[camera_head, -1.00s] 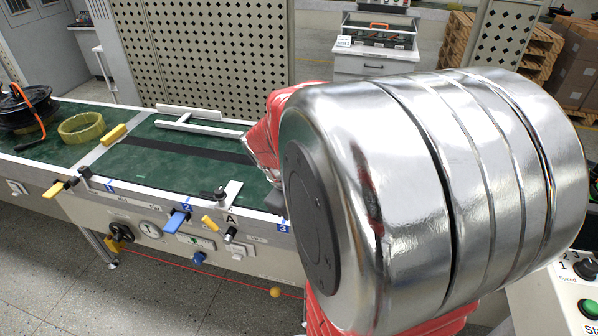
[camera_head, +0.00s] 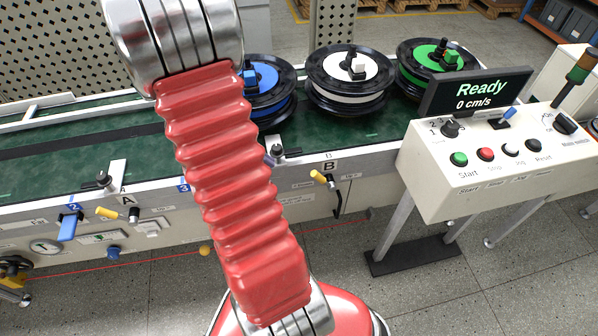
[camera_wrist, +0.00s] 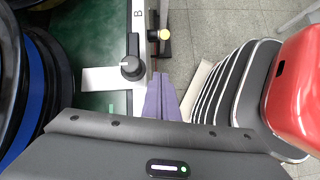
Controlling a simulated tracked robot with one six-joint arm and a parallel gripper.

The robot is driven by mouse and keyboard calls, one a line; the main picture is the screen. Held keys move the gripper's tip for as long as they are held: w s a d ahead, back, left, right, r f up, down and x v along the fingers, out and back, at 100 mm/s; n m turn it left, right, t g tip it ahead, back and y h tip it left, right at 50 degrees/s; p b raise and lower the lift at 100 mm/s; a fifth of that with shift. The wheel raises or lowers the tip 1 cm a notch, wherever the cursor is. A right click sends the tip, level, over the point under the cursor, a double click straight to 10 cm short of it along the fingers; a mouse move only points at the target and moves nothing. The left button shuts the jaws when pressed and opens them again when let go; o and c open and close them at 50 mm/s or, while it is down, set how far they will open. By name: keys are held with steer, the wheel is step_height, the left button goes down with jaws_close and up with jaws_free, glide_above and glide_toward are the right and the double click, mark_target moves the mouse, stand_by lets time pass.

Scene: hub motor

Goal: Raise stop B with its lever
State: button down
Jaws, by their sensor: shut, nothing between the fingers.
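Stop B shows in the wrist view as a pale flat plate (camera_wrist: 100,79) with a black knob (camera_wrist: 131,67), reaching from the rail over the green belt. Its knob also shows in the head view (camera_head: 276,150), partly beside my arm. Its lever has a yellow handle (camera_head: 319,176), tilted up-left from a dark pivot under the label B; the yellow end (camera_wrist: 164,34) also shows in the wrist view. My gripper's purple fingers (camera_wrist: 162,97) are together and empty, beside the rail, nearer the camera than the lever and apart from it. In the head view my arm mostly hides the gripper.
Blue (camera_head: 262,80), white (camera_head: 348,78) and green (camera_head: 436,60) reels stand on the conveyor belt. The control console (camera_head: 500,150) stands right, its display reading Ready, 0 cm/s. Stop A's yellow lever (camera_head: 107,213) and a blue lever (camera_head: 69,225) are left.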

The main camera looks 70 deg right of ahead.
mark_target(323, 180)
steer(key=x, duration=1)
steer(key=shift+s+a+f, duration=0.1)
steer(key=shift+s+d+r, duration=0.2)
steer(key=shift+s+r, duration=0.1)
steer(key=shift+s, duration=0.25)
steer(key=shift+s+d+r, duration=0.2)
steer(key=shift+s+r, duration=0.15)
steer(key=shift+s, duration=0.25)
steer(key=shift+s+d+r, duration=0.2)
steer(key=shift+s+r, duration=0.05)
steer(key=shift+s, duration=0.25)
steer(key=shift+s, duration=0.1)
